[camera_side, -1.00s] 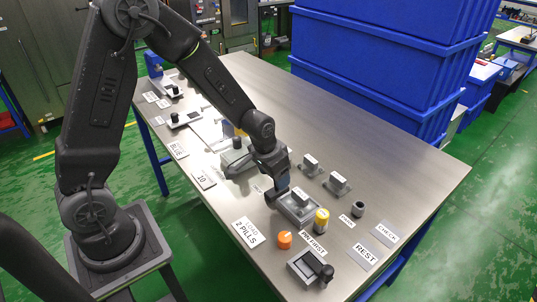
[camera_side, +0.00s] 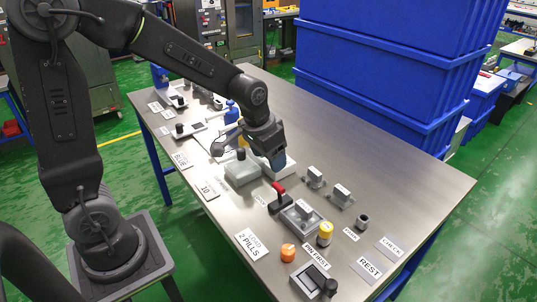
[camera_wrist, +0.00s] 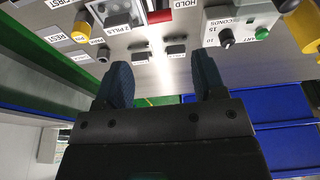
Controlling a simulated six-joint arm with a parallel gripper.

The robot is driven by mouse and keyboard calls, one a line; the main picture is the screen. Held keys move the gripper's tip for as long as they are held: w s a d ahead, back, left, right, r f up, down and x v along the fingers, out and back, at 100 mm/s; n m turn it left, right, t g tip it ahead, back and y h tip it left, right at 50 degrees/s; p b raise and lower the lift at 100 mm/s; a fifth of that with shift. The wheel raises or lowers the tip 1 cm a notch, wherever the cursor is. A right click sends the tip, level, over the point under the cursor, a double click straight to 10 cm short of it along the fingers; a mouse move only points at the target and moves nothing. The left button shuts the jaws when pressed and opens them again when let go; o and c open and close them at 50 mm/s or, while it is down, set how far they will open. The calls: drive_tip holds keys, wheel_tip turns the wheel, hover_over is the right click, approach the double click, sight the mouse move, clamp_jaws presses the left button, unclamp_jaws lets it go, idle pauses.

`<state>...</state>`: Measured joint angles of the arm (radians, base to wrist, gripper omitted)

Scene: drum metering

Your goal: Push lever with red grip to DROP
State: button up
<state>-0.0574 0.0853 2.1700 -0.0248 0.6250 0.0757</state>
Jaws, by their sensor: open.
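The lever's red grip (camera_side: 279,188) stands at the back-left end of a grey tray unit (camera_side: 318,224) in the side view. No DROP label can be read. My gripper (camera_side: 279,162) is above and behind the red grip in the side view, apart from it. In the wrist view my gripper (camera_wrist: 163,72) has its two fingers wide apart with nothing between them.
A grey box with a dark knob (camera_side: 242,168) is left of my gripper. Two small labelled blocks (camera_side: 341,194) stand right of the lever. An orange cap (camera_side: 288,252) and a yellow-topped cylinder (camera_side: 325,233) are in front. The table's right back is clear.

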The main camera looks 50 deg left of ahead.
sight(278, 185)
drive_tip(key=w+f+g, duration=0.1)
drive_tip(key=f, duration=0.3)
drive_tip(key=w+f+g, duration=0.1)
drive_tip(key=f, duration=0.4)
drive_tip(key=w+f+g, duration=0.1)
drive_tip(key=f, duration=0.3)
drive_tip(key=shift+w+f, duration=0.1)
drive_tip(key=shift+f, duration=0.15)
clamp_jaws()
idle(0.5)
